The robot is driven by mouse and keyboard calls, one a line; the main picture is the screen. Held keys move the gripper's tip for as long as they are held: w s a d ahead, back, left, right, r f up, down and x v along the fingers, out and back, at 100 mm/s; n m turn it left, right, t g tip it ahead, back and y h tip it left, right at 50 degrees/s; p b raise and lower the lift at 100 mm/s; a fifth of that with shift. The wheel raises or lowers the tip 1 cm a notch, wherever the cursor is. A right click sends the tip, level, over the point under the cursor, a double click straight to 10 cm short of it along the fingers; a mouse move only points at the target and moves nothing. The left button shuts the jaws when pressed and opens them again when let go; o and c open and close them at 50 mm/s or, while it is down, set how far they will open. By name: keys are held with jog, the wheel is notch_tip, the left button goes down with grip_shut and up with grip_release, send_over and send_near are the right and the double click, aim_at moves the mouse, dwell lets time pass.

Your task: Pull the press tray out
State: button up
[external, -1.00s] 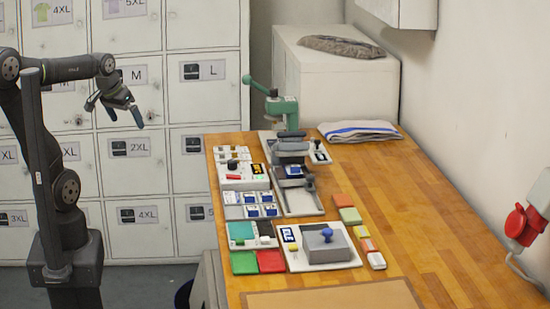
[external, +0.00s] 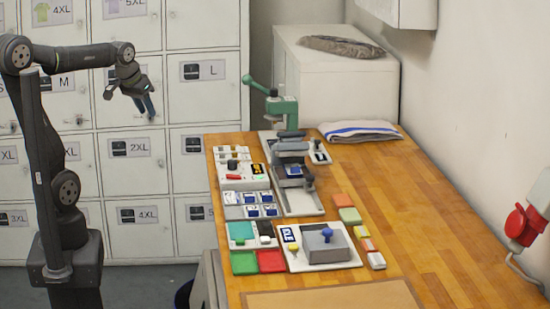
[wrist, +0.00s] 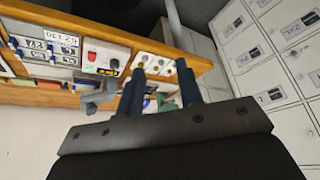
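The press (external: 284,108) with its green lever stands at the far end of the wooden bench. The grey press tray (external: 294,171) lies low at its front, with a blue-and-white patch on it and a dark upright handle (external: 309,178) at its right side. The tray's rear part is hidden under the press head. My gripper (external: 135,104) is up in the air left of the bench, before the lockers, well apart from the tray. In the wrist view my gripper (wrist: 160,67) has its two fingers spread with nothing between them.
A control box (external: 242,172) with knob and red button and a rack of labels (external: 249,205) lie left of the tray. A grey block with a blue knob (external: 327,245) sits nearer. A folded cloth (external: 359,131) lies behind right.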

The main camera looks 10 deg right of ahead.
jog(key=d+r+m, duration=0.1)
jog(key=d+r, duration=0.1)
jog(key=d, duration=1.2)
jog(key=m+g, duration=0.2)
jog(key=m, duration=0.1)
send_over(310, 176)
jog(key=s+a, duration=0.3)
jog(key=a, duration=0.4)
notch_tip(310, 176, down, 4)
jog(key=shift+h, duration=0.3)
jog(key=x, duration=1.7)
jog(key=shift+w+d+r, duration=0.15)
jog(key=shift+w, duration=0.1)
jog(key=shift+c, duration=0.3)
